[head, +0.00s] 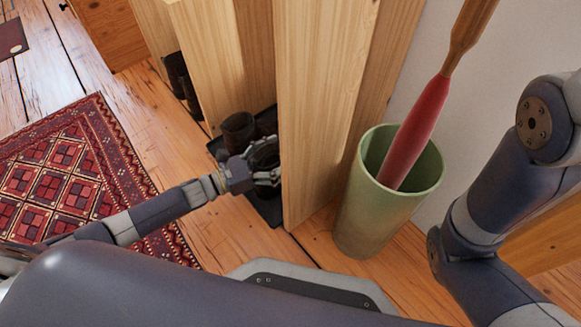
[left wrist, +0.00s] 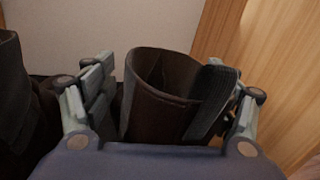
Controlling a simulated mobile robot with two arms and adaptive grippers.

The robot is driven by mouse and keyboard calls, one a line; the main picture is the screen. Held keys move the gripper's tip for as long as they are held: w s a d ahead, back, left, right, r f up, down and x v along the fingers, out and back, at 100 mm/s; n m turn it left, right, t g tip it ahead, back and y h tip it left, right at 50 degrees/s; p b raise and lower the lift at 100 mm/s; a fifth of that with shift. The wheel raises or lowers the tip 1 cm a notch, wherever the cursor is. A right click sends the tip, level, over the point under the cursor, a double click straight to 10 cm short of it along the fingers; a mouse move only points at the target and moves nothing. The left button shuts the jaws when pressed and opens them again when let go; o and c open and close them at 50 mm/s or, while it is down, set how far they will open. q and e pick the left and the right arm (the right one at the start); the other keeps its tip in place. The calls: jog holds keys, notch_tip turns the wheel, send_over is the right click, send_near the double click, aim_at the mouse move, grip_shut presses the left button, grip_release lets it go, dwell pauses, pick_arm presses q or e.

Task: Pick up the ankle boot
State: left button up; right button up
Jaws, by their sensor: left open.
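A dark brown ankle boot (left wrist: 155,98) stands in the left wrist view with its open shaft facing up. My left gripper (head: 266,163) is open, with one finger on each side of this boot. The right finger overlaps the boot's edge in that view; I cannot tell whether it touches. The left finger stands a little apart from it. The boot's foot is hidden behind the gripper body. In the head view my gripper is low at the wooden rack and covers much of what is there. My right gripper is out of view.
Another dark boot (left wrist: 15,95) is at the left in the wrist view. The wooden rack (head: 310,110) has upright panels close to my gripper, and a dark tray (head: 264,210) lies at its foot. A green bin (head: 372,215) holds a red-handled item (head: 418,130). A patterned rug (head: 75,165) lies left.

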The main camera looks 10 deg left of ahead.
pick_arm(q)
jog(key=shift+c, duration=0.6)
grip_shut()
jog(key=shift+r, duration=0.25)
